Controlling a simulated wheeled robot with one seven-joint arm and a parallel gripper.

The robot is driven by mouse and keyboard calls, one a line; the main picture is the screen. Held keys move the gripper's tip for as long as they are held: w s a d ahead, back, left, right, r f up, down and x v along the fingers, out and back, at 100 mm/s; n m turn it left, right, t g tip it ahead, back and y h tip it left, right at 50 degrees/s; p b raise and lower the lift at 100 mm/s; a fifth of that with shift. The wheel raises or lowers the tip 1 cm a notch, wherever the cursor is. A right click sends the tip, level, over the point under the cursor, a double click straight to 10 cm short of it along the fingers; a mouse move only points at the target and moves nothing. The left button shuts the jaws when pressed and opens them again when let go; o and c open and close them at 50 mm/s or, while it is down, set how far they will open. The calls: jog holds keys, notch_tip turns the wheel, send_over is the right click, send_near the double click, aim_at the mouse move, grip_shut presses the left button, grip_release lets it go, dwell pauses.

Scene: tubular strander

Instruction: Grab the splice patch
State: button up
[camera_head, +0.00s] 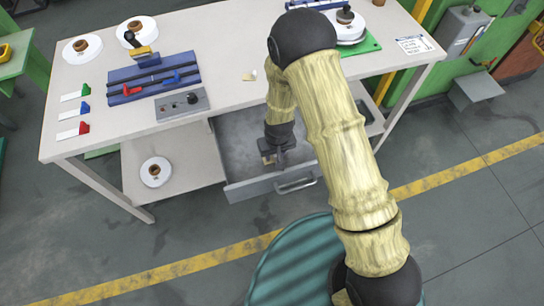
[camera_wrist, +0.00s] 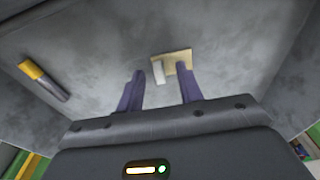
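A small tan patch (camera_wrist: 180,57) with a whitish strip (camera_wrist: 158,72) on its left side lies on the grey drawer floor in the wrist view; I take it for the splice patch. My gripper (camera_wrist: 159,73) is open, its two dark fingers pointing toward the patch. The right fingertip overlaps the patch's lower edge in the picture; I cannot tell whether it touches. Nothing is held between the fingers. In the head view my gripper (camera_head: 273,158) is over the open drawer (camera_head: 238,190), and the patch is not visible there.
A yellow-and-grey tool (camera_wrist: 43,79) lies at the left in the drawer. The drawer walls surround my gripper. The white workbench (camera_head: 225,40) above carries a small tan scrap (camera_head: 249,76), a blue fixture (camera_head: 150,90), a grey control box (camera_head: 182,104) and white spools (camera_head: 82,49).

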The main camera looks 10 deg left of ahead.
grip_shut()
dwell(0.3)
notch_tip(320, 180, up, 10)
jog(key=shift+b, duration=0.3)
dwell(0.3)
dwell(0.4)
